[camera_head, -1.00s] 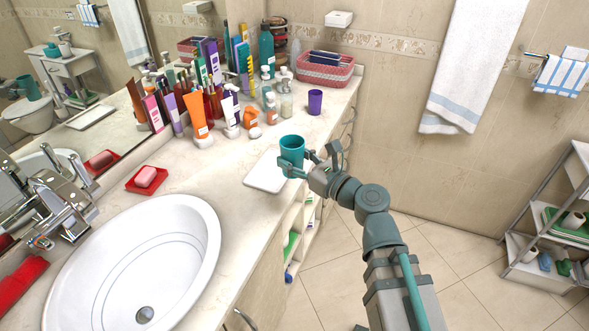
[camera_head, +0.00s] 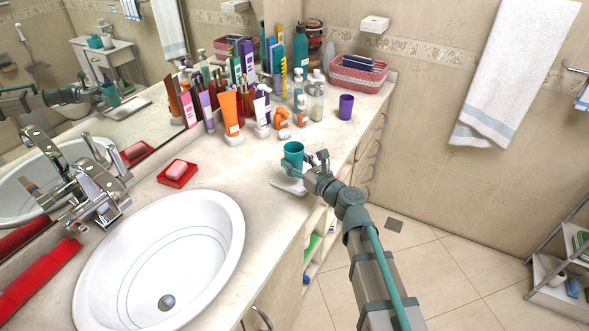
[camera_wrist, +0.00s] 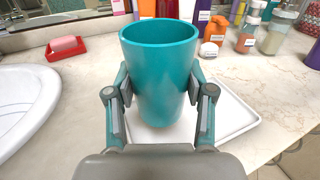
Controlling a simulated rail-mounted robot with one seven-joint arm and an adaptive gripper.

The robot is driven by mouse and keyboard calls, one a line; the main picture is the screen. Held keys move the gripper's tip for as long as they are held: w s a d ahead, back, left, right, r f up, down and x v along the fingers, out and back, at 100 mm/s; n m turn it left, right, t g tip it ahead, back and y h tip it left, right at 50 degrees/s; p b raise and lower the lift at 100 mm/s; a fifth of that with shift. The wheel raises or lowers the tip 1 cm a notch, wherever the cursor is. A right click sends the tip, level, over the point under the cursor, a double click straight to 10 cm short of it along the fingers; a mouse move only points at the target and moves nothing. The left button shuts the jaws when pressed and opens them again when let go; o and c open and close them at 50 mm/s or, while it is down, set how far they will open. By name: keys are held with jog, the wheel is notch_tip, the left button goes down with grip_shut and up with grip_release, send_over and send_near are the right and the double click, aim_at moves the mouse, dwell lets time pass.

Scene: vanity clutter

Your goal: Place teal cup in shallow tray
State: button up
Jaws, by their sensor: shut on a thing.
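The teal cup (camera_head: 293,156) is upright between the fingers of my gripper (camera_head: 309,170). In the wrist view the cup (camera_wrist: 160,75) fills the middle, with my gripper's fingers (camera_wrist: 160,95) closed on both its sides. The shallow white tray (camera_head: 288,184) lies on the counter below and around the cup; in the wrist view its rim and bare floor (camera_wrist: 228,118) show to the right of the cup. The cup is over the tray. I cannot tell whether its base touches the tray, as my gripper hides part of the view.
A white sink (camera_head: 160,260) and a red soap dish (camera_head: 178,174) are on the left. Several bottles and tubes, including an orange tube (camera_head: 230,112), stand behind the tray. A purple cup (camera_head: 346,107) and a pink basket (camera_head: 358,74) stand farther back. Counter around the tray is clear.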

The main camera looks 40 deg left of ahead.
jog(key=f, duration=0.3)
jog(key=shift+w+a+p, duration=0.15)
jog(key=shift+a+p, duration=0.15)
jog(key=shift+p, duration=0.05)
jog(key=shift+f, duration=0.45)
jog(key=shift+f, duration=0.1)
jog(key=o, duration=1.3)
jog(key=shift+c, duration=0.2)
